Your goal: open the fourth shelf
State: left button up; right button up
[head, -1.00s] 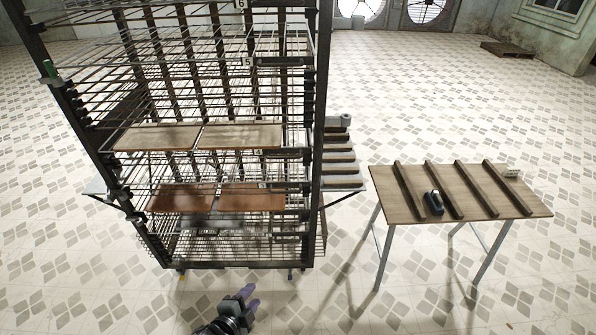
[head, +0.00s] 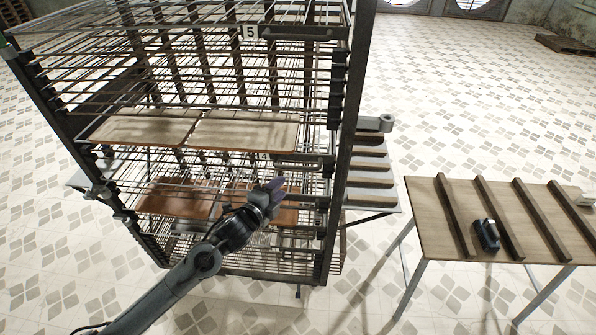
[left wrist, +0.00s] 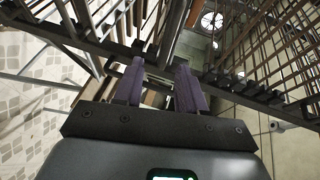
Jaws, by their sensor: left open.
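The tall dark metal rack (head: 345,150) has several wire shelves. The shelf marked 5 (head: 249,32) is higher up, with a dark handle (head: 295,33) beside its label. My left gripper (head: 274,185) is in front of the rack, just below that handle. My right gripper is out of view.
Reddish-brown boards (head: 170,200) lie on a lower shelf, partly behind my left arm. A wooden table (head: 425,205) with dark strips and a dark blue tool (head: 486,235) stands at right. Tiled floor is open between rack and table.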

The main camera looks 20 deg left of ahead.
aim_at(296, 168)
pick_arm(q)
jog(key=shift+r+x, duration=0.25)
jog(key=shift+x, duration=1.65)
jog(key=shift+r+x, duration=0.25)
jog(key=shift+x, duration=1.65)
jog(key=shift+r+x, duration=0.3)
jog(key=shift+x, duration=1.55)
jog(key=shift+w, duration=0.15)
grip_shut()
